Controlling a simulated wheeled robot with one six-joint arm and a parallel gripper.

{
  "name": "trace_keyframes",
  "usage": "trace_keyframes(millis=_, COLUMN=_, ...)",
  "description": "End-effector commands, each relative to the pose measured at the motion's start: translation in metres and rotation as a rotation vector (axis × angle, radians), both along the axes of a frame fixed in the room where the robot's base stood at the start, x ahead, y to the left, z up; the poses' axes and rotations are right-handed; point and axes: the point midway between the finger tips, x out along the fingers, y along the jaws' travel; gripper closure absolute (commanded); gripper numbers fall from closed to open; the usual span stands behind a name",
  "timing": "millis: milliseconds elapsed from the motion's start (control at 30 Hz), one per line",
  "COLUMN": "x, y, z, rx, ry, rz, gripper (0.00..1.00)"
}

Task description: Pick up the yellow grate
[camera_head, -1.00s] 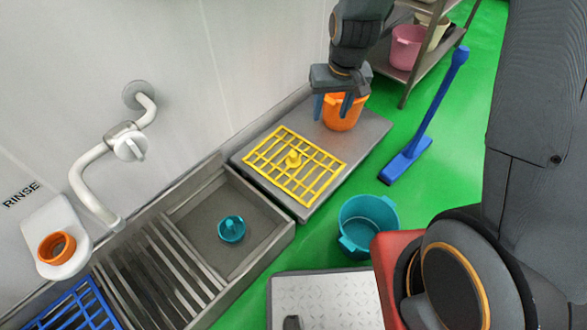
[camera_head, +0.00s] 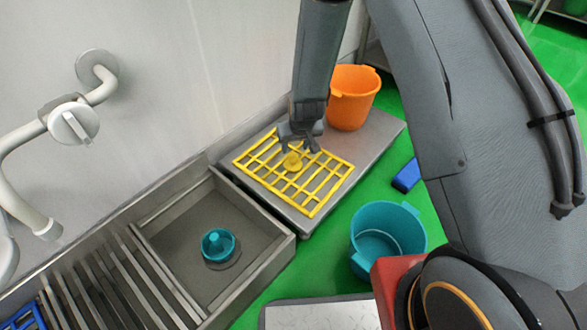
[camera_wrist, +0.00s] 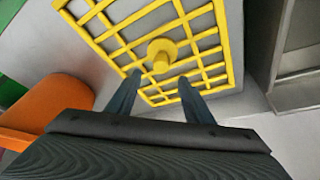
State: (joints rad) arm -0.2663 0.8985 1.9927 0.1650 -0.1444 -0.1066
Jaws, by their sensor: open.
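The yellow grate (camera_head: 319,188) lies flat on the grey metal table beside the sink, with a round yellow knob (camera_head: 292,161) at its middle. My gripper (camera_head: 299,147) is over the grate close to the knob, pointing down. In the wrist view the grate (camera_wrist: 205,44) fills the upper middle, and its knob (camera_wrist: 161,54) stands just beyond and between the two blue fingertips of my gripper (camera_wrist: 160,82). The fingers are apart with nothing between them. I cannot tell the exact height of the fingertips above the grate.
An orange bucket (camera_head: 352,97) stands on the table behind the grate and shows at the left in the wrist view (camera_wrist: 52,108). A sink (camera_head: 172,214) with a teal piece (camera_head: 217,243) adjoins the table. A teal bucket (camera_head: 384,235) stands on the green floor.

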Motion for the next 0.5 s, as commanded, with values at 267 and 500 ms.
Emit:
trace_keyframes(millis=267, x=0.008, y=0.002, z=-0.024, rx=0.0, ry=0.001, rz=0.0, gripper=0.53)
trace_keyframes(millis=500, x=0.011, y=0.003, z=-0.046, rx=0.0, ry=0.001, rz=0.0, gripper=0.53)
